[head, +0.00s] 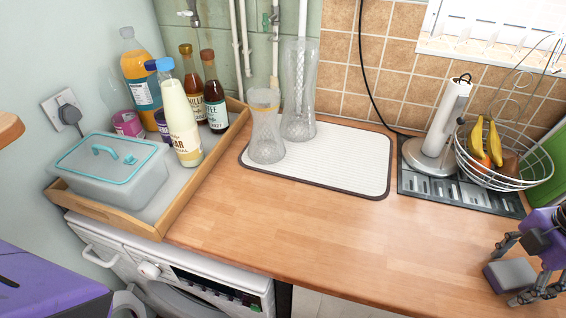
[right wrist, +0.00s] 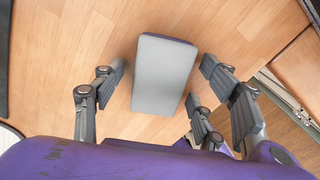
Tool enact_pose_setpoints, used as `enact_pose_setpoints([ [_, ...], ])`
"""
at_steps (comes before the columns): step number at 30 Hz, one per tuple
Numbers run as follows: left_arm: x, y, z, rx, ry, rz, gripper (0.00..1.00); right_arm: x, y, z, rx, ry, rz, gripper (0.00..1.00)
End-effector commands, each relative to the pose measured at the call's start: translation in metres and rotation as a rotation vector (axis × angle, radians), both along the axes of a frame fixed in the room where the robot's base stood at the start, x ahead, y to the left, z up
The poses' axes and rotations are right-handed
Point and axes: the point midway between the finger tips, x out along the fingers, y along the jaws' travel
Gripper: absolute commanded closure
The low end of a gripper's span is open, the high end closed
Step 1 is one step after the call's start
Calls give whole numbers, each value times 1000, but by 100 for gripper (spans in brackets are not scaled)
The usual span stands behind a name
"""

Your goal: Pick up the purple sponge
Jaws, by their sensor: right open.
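The sponge (head: 510,274) is a block with a grey upper face and dark purple sides, lying on the wooden worktop near the right edge of the head view. In the right wrist view the sponge (right wrist: 165,72) shows its grey face, with a purple strip along its far end. My right gripper (head: 506,278) is open, with its fingers on either side of the sponge. In the right wrist view the gripper (right wrist: 160,78) shows gaps between its fingers and the sponge, so no contact is visible. My left gripper is out of view.
A wire fruit basket (head: 504,181) and paper-towel holder (head: 446,120) stand behind the right gripper. A white drying mat (head: 345,160) holds two clear glass vessels. A wooden tray (head: 220,147) holds bottles and a lidded box. The worktop's front middle (head: 330,240) is clear.

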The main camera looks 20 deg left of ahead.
Motion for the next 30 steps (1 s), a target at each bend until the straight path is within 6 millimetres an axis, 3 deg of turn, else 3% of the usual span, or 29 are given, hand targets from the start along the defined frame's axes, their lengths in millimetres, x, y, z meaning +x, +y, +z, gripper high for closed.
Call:
enact_pose_setpoints([
  [7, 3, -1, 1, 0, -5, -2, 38, 0, 0, -1, 0, -2, 0, 36],
  [15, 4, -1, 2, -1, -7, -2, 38, 0, 0, -1, 1, -2, 0, 71],
  [18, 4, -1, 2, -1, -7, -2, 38, 0, 0, -1, 1, -2, 1, 76],
  [30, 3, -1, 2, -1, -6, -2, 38, 1, 0, 11, 0, -3, 1, 76],
])
